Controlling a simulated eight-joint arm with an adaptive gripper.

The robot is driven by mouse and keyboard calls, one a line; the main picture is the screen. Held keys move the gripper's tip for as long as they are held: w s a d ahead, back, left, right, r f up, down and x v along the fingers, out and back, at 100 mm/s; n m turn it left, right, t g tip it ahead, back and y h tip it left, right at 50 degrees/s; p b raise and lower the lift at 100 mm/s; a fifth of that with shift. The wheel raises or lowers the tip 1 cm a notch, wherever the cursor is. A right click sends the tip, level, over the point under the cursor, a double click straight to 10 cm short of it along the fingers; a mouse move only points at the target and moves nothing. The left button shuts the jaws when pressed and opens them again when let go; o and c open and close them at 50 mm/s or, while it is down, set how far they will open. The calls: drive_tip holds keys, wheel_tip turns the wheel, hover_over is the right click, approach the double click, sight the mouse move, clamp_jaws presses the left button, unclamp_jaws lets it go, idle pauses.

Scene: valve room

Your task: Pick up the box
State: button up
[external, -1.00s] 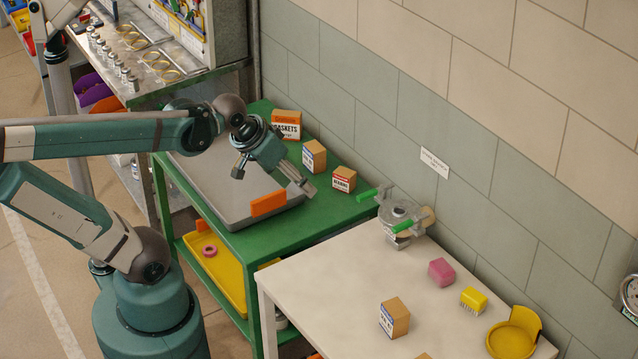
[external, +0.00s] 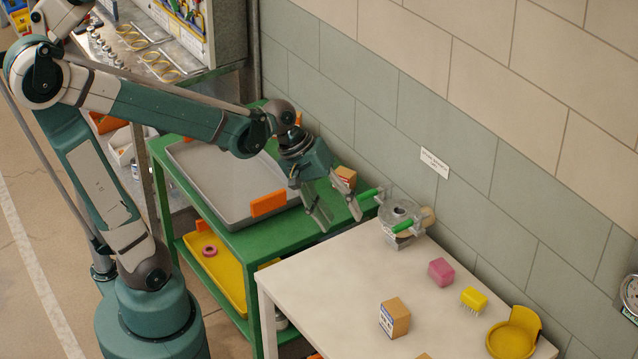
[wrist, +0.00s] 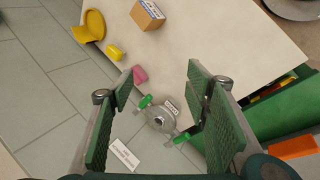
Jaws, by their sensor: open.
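A cardboard box (external: 395,317) with a blue and white label stands on the white table. In the wrist view the box (wrist: 148,14) is at the top, beyond my fingertips. A smaller box (external: 346,176) with a red top sits on the green cart, partly hidden behind my gripper. My gripper (external: 340,219) is open and empty, fingers pointing down, above the cart's right end near the white table. In the wrist view my gripper (wrist: 166,70) shows its two fingers wide apart, with the valve in the gap between them and no box there.
A grey valve with green handles (external: 400,217) stands at the white table's (external: 320,285) back corner, close to my gripper. A pink block (external: 441,271), yellow brush (external: 474,300) and yellow holder (external: 513,338) are along the wall side. A grey tray (external: 225,185) lies on the cart.

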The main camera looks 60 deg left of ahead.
drive_tip(key=w+d+f+n+g+h+b, duration=0.25)
drive_tip(key=w+d+f+n+h, duration=0.2)
drive_tip(key=d+f, duration=0.4)
drive_tip(key=n+g+h+b, duration=0.2)
drive_tip(key=n+g+h, duration=0.1)
drive_tip(key=n, duration=0.1)
approach(391, 302)
drive_tip(key=d, duration=0.3)
drive_tip(key=shift+s+d+f+n+g+h, duration=0.1)
drive_tip(key=shift+d+f+h, duration=0.1)
drive_tip(key=shift+f, duration=0.3)
drive_tip(key=shift+w+d+f+n+g+h, duration=0.15)
drive_tip(key=shift+f+h, duration=0.1)
drive_tip(key=shift+f, duration=0.25)
drive_tip(key=shift+s+d+f+n+g+h, duration=0.1)
drive_tip(key=shift+s+f+h, duration=0.1)
drive_tip(key=shift+f, duration=0.3)
drive_tip(key=shift+d, duration=0.1)
drive_tip(key=shift+b+x, duration=0.45)
drive_tip(key=shift+x, duration=0.7)
drive_tip(key=shift+d+f, duration=0.1)
drive_tip(key=shift+b+x, duration=0.9)
drive_tip(key=shift+x, duration=1.55)
drive_tip(key=shift+c, duration=0.5)
